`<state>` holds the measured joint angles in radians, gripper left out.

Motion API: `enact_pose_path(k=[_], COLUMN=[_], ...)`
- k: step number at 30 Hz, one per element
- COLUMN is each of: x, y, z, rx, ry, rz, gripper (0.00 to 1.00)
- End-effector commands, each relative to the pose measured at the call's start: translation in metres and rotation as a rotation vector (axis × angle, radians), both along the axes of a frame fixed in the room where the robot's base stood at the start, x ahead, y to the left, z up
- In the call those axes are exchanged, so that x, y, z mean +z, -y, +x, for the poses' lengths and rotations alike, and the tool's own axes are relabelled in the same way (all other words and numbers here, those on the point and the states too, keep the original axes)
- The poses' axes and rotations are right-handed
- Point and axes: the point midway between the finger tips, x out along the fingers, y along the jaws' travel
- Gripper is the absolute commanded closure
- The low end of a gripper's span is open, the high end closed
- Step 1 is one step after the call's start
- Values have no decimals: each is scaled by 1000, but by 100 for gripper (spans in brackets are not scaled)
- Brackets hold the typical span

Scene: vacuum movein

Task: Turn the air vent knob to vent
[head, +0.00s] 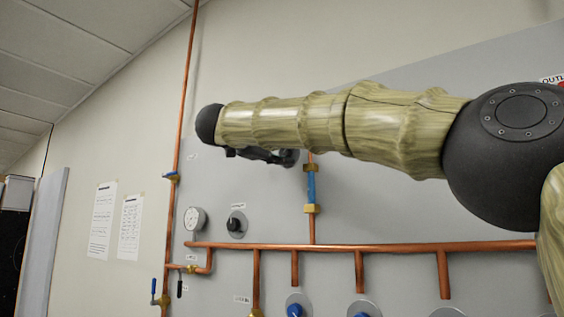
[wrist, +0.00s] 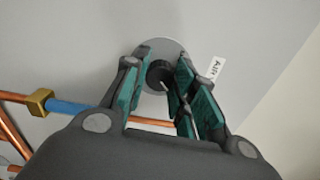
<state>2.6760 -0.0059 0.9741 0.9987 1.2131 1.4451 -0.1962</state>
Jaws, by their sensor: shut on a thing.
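The air vent knob is a black round knob (wrist: 157,76) on a light grey disc (wrist: 168,46) on the grey panel. A white label (wrist: 216,69), partly cut off by my finger and seeming to start with "AIR", is beside it. My gripper (wrist: 163,72) has its teal-padded fingers on both sides of the knob and is shut on it. The knob's pointer direction is hard to tell.
Copper pipes (head: 360,246) run along the panel below my arm. A blue valve section (head: 311,188) is just below the knob. A second black knob (head: 236,224) and a round gauge (head: 195,219) are lower left. Several blue knobs (head: 295,310) line the bottom.

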Motion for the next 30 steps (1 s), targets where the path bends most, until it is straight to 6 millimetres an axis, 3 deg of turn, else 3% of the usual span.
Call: enact_pose_path(k=[9, 25, 26, 29, 30], x=[-4, -3, -3, -3, -3], y=[-3, -3, -3, -2, -2], z=[1, 1, 1, 1, 1], rx=[2, 2, 2, 2, 2], ry=[63, 75, 75, 75, 76], rz=[91, 108, 108, 108, 108], gripper=[97, 97, 70, 52, 51])
